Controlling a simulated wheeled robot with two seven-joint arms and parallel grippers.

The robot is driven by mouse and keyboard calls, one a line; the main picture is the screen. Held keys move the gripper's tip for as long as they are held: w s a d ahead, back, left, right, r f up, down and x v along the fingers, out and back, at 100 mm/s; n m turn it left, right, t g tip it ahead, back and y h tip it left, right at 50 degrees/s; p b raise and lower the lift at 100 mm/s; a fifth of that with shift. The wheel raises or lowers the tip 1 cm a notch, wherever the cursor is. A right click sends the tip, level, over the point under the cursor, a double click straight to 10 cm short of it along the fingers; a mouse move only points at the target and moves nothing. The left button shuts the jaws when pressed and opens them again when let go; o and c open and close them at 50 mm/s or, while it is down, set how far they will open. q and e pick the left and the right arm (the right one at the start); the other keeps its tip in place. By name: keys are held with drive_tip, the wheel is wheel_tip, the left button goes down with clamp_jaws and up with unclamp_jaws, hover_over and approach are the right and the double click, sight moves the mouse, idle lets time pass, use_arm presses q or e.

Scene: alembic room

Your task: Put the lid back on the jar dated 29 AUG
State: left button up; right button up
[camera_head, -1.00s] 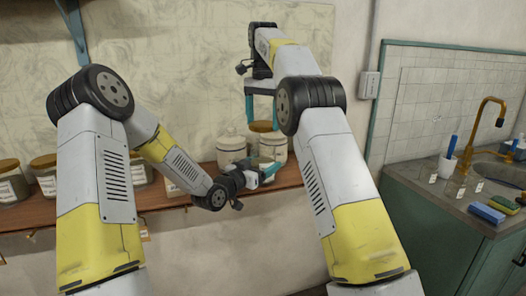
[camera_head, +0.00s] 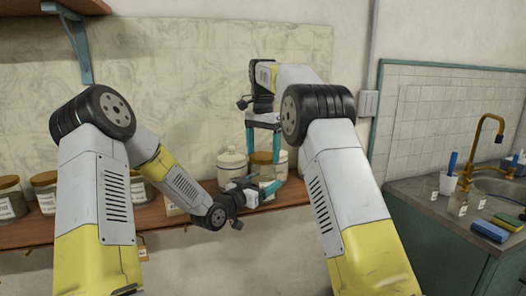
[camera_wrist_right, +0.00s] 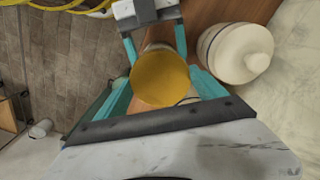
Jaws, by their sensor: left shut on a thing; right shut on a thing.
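A round tan lid (camera_head: 262,157) is held between the teal fingers of my right gripper (camera_head: 263,155), which points down. The lid also shows from above in the right wrist view (camera_wrist_right: 160,80). A pale jar (camera_head: 267,171) stands on the shelf directly under the lid. My left gripper (camera_head: 264,191) is shut on this jar low down, from the front. In the right wrist view the left gripper's fingers (camera_wrist_right: 155,42) lie on either side of the jar. The lid hides the jar's mouth, so I cannot tell whether it is fully seated. I cannot read the jar's date.
A white lidded jar (camera_head: 232,165) stands close to the left of the held jar. Several glass jars with tan lids (camera_head: 10,198) stand further left on the wooden shelf (camera_head: 165,215). A counter with a sink (camera_head: 495,190) is at the right, away from the grippers.

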sight(263, 182)
drive_tip(key=shift+f, duration=0.8)
drive_tip(key=shift+f, duration=0.55)
drive_tip(key=m, duration=0.6)
drive_tip(key=shift+a+m, duration=0.1)
drive_tip(key=shift+m, duration=0.3)
drive_tip(key=m, duration=0.6)
drive_tip(key=shift+w+m, duration=0.1)
drive_tip(key=shift+m, duration=0.3)
drive_tip(key=m, duration=0.6)
drive_tip(key=shift+m, duration=0.3)
drive_tip(key=m, duration=0.5)
drive_tip(key=shift+w+m, duration=0.1)
drive_tip(key=shift+m, duration=0.3)
drive_tip(key=o, duration=1.3)
